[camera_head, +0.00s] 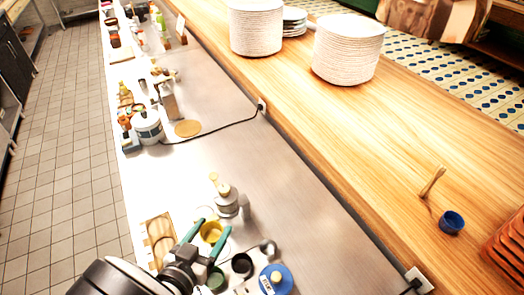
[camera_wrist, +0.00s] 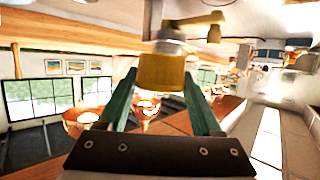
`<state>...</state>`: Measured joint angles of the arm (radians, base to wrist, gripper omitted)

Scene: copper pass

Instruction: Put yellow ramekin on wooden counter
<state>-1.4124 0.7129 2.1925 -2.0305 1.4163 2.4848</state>
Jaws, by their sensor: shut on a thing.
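The yellow ramekin (camera_head: 211,232) is between the two green fingers of my gripper (camera_head: 216,225), over the steel worktop in the head view. In the wrist view the ramekin (camera_wrist: 161,72) sits between the fingertips (camera_wrist: 160,85), which are shut on it. The wooden counter (camera_head: 340,130) is the long raised surface to the right of the steel worktop. My gripper and the ramekin are to its left and apart from it. I cannot tell the exact height of the ramekin above the worktop.
A blue bowl (camera_head: 452,222) and a small wooden item (camera_head: 433,182) stand on the wooden counter. Plate stacks (camera_head: 348,50) (camera_head: 256,28) stand farther back. A pump bottle (camera_head: 226,199) and a blue round container (camera_head: 276,279) are near my gripper. Much of the counter's middle is bare.

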